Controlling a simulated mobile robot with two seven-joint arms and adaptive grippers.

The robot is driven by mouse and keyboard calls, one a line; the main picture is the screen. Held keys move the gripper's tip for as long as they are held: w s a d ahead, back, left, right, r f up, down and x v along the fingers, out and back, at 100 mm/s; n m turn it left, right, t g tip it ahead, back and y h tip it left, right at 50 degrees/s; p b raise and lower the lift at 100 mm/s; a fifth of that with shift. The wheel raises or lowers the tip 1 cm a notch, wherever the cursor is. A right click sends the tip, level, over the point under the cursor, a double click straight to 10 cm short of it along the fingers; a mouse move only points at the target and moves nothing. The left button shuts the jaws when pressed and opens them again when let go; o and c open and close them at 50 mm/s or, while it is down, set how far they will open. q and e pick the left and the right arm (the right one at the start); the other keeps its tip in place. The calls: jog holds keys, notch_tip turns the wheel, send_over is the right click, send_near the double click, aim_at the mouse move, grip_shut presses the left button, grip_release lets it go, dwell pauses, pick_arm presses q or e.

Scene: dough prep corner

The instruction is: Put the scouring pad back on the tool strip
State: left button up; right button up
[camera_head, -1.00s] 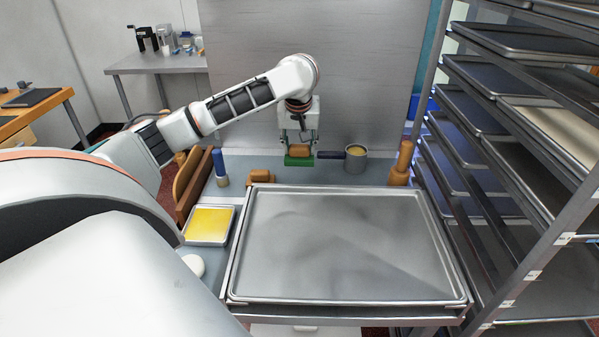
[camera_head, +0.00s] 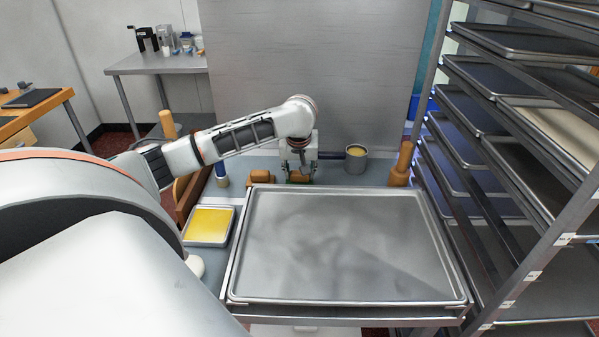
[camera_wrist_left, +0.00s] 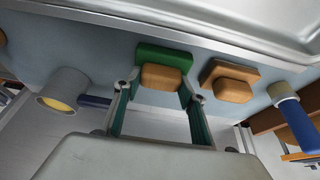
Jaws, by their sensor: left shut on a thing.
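The scouring pad is a green pad with a tan block on top; it shows in the wrist view (camera_wrist_left: 165,57) and, mostly covered by the fingers, in the head view (camera_head: 299,179). My left gripper (camera_head: 299,174) points down behind the large tray and is shut on the tan block; its fingers also show on either side of the block in the wrist view (camera_wrist_left: 159,92). The blue-grey strip (camera_head: 340,178) behind the tray carries several tools. The pad is low over this strip; I cannot tell whether it touches. My right gripper is not in view.
A tan block tool (camera_head: 261,178) is close to the pad's left. A blue-handled brush (camera_head: 221,175) stands farther left, a metal pot (camera_head: 356,160) and wooden pin (camera_head: 401,165) to the right. The large tray (camera_head: 345,298) is empty. A rack (camera_head: 530,215) stands right.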

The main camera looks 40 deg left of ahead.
pick_arm(q)
jog(key=shift+f, duration=0.15)
jog(key=o, duration=1.2)
jog(key=shift+s+d+r, duration=0.1)
jog(key=shift+r, duration=0.5)
jog(key=v, duration=1.1)
